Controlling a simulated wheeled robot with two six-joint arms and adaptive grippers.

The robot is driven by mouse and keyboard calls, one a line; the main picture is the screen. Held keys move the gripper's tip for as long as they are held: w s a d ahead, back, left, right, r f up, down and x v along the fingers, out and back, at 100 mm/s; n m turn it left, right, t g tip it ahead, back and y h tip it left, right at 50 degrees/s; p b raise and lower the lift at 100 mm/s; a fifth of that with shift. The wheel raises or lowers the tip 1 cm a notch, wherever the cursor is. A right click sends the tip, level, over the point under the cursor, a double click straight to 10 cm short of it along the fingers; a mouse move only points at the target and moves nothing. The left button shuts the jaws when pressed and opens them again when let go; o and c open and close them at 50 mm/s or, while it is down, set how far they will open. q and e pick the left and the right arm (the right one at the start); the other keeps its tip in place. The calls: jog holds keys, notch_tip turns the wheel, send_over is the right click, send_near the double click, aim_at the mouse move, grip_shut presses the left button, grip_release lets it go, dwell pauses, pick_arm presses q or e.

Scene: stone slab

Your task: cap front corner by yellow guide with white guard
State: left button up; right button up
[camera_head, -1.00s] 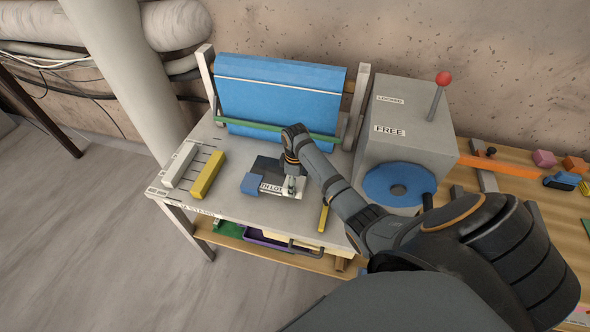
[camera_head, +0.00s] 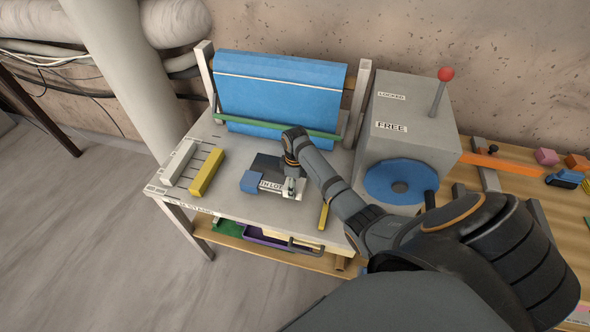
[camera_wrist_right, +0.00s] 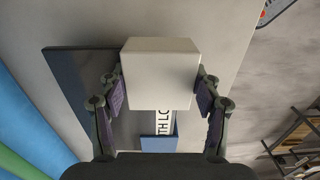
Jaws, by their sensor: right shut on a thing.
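The dark slab (camera_head: 267,163) lies flat on the grey bench top, with a white lettered label (camera_head: 271,186) along its front. A blue guard (camera_head: 250,182) sits on its front left corner; it also shows in the right wrist view (camera_wrist_right: 158,143). My right gripper (camera_head: 292,187) is low over the slab's front right part. In the right wrist view its fingers are shut on the white guard (camera_wrist_right: 160,72), which hides part of the slab and label. I cannot tell whether the guard touches the slab. A thin yellow guide (camera_head: 323,216) lies right of the gripper. My left gripper is not in view.
A yellow bar (camera_head: 207,173) and a white bar (camera_head: 179,163) lie on the bench's left. A grey box (camera_head: 408,120) with a red-knobbed lever and blue wheel (camera_head: 400,180) stands at right.

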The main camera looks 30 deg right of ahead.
jog(key=o, duration=1.1)
jog(key=shift+r, duration=0.25)
notch_tip(320, 180, up, 11)
jog(key=shift+r, duration=0.2)
